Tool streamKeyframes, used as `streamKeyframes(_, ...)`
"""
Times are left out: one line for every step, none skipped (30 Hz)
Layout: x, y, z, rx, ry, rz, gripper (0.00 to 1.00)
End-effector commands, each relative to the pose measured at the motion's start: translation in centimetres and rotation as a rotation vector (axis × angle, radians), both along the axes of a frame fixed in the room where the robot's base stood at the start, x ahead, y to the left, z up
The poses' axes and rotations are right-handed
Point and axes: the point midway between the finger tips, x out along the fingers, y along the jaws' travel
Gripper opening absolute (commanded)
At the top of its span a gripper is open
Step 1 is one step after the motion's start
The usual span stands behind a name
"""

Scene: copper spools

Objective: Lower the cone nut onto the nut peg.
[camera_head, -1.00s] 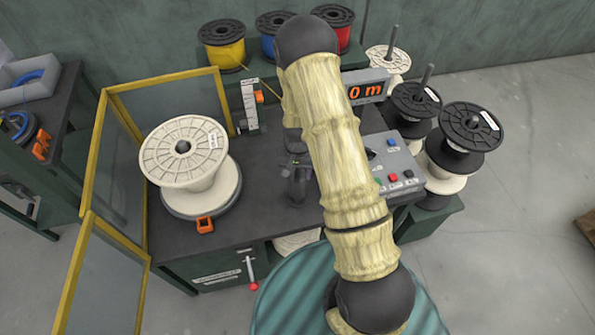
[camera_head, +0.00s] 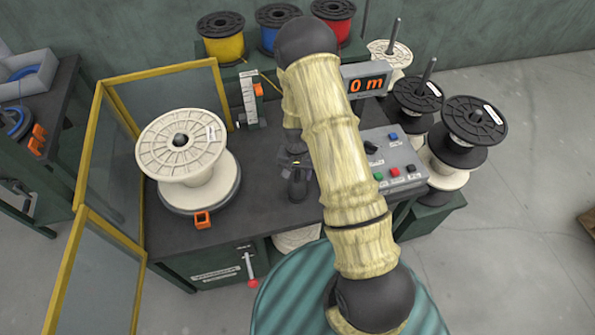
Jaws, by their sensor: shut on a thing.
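My arm (camera_head: 340,150) reaches over the dark workbench (camera_head: 255,215) and covers much of its middle. My gripper (camera_head: 296,168) shows only as a small dark shape to the left of the arm, over the bench, and it is shut. The cone nut in it is too small and dark to make out. The nut peg cannot be made out either. A large cream spool (camera_head: 182,150) stands on a round dark base (camera_head: 215,203) to the left of my gripper, its centre hole facing up.
A yellow-framed guard (camera_head: 92,150) stands along the bench's left side. A control box (camera_head: 392,160) with a display (camera_head: 366,85) reading 0 m is at right. Black and cream spools (camera_head: 473,122) stack beyond it. Yellow, blue and red spools line the back. A scale post (camera_head: 249,98) stands behind.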

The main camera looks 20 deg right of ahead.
Motion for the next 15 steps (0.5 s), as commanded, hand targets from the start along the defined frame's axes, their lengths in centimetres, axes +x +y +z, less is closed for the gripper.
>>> streamKeyframes(0.05,0.00,0.06,0.001,-0.001,0.000,0.00)
streamKeyframes(0.05,0.00,0.07,0.001,-0.001,0.000,0.00)
streamKeyframes(0.04,0.00,0.08,0.001,-0.001,0.000,0.00)
streamKeyframes(0.04,0.00,0.08,0.001,-0.001,0.000,0.00)
streamKeyframes(0.04,0.00,0.08,0.001,-0.001,0.000,0.00)
streamKeyframes(0.04,0.00,0.08,0.001,-0.001,0.000,0.00)
streamKeyframes(0.04,0.00,0.04,0.000,-0.001,0.000,0.00)
streamKeyframes(0.04,0.00,-0.02,0.000,-0.001,0.000,0.00)
streamKeyframes(0.04,-0.01,-0.14,0.000,-0.001,0.000,0.00)
streamKeyframes(0.04,0.00,-0.24,0.000,-0.001,0.000,0.00)
streamKeyframes(0.04,0.00,-0.32,0.000,-0.001,0.000,0.00)
streamKeyframes(0.04,0.00,-0.39,0.001,-0.001,0.000,0.00)
streamKeyframes(0.04,0.00,-0.40,0.001,-0.001,0.000,0.00)
streamKeyframes(0.06,0.01,-0.38,0.001,-0.001,0.000,0.00)
streamKeyframes(0.06,0.01,-0.35,0.001,-0.001,0.000,0.00)
